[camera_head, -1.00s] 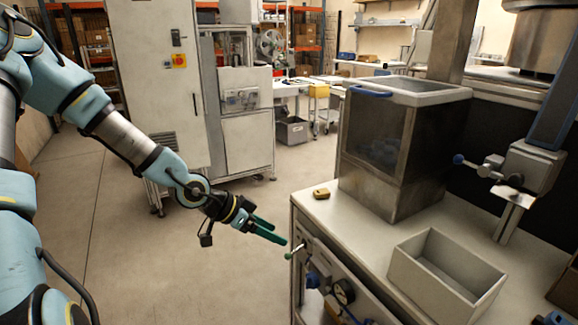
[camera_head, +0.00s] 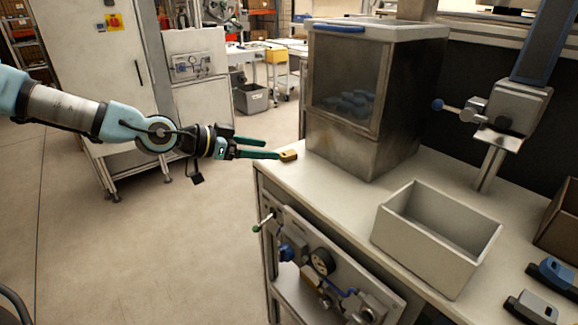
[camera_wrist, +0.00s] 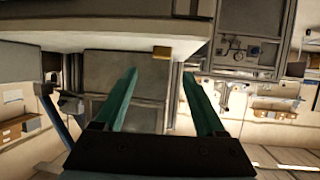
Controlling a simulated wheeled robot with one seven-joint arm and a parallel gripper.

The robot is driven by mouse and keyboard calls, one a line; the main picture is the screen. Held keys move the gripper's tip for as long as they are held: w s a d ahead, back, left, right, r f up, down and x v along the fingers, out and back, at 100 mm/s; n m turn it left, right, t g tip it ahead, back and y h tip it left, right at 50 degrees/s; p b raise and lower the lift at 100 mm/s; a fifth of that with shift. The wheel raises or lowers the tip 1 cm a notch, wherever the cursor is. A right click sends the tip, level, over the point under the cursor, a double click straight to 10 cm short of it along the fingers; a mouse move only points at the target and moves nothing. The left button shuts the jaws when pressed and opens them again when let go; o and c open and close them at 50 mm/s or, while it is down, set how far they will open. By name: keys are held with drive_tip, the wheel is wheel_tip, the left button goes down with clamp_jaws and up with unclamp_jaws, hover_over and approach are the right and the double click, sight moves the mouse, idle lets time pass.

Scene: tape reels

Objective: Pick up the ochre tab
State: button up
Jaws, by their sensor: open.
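The ochre tab (camera_head: 288,155) is a small yellow-brown block lying on the pale worktop near its left edge, beside the clear-fronted bin. In the wrist view the ochre tab (camera_wrist: 162,52) shows beyond the fingertips and between their lines. My gripper (camera_head: 258,147) has two green fingers spread apart with nothing between them. In the head view one fingertip appears close to the tab; I cannot tell if it touches. In the wrist view my gripper (camera_wrist: 159,75) is open, and the tab looks farther off than the tips.
A bin with a dark clear front (camera_head: 345,85) stands right behind the tab. An empty grey tray (camera_head: 400,235) sits on the worktop (camera_head: 335,205) to the right. Blue-and-grey parts (camera_head: 552,275) lie at the far right. Valves and a gauge (camera_head: 322,262) are on the bench front.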

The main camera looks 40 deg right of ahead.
sight(286, 153)
drive_tip(key=shift+s+d+f, duration=0.15)
drive_tip(key=shift+d+f, duration=0.1)
drive_tip(key=shift+d, duration=0.4)
drive_tip(key=shift+f+p+x, duration=0.15)
drive_tip(key=shift+p+x, duration=0.3)
drive_tip(key=shift+x, duration=0.65)
drive_tip(key=shift+f+p+x, duration=0.2)
drive_tip(key=shift+p+x, duration=0.2)
drive_tip(key=shift+x, duration=0.7)
drive_tip(key=shift+a, duration=0.1)
drive_tip(key=shift+c, duration=0.2)
clamp_jaws()
